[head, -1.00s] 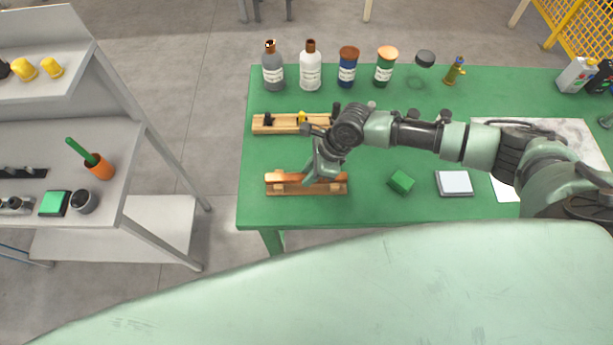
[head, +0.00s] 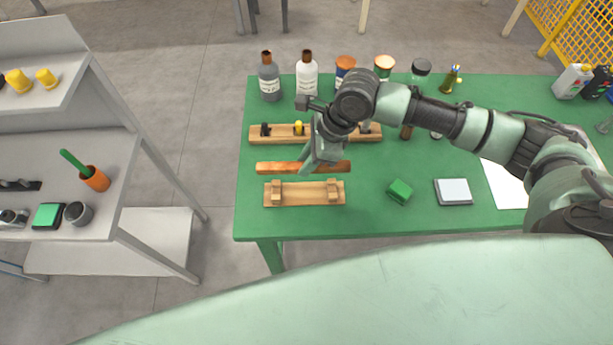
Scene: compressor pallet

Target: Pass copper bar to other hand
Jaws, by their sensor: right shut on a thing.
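The copper bar (head: 277,168) is a long orange-brown bar. My right gripper (head: 307,169) is shut on it near its middle and holds it level above the green table. The bar appears just behind a wooden cradle (head: 304,197) with two upright blocks, which stands empty. The gripper fingers cover part of the bar. My left gripper does not show in the head view.
A wooden rack (head: 275,140) with small tools lies behind the bar. Several bottles and jars (head: 307,75) line the table's back edge. A green block (head: 399,190) and a pale square pad (head: 453,191) lie to the right. A grey shelf unit (head: 95,210) stands at left.

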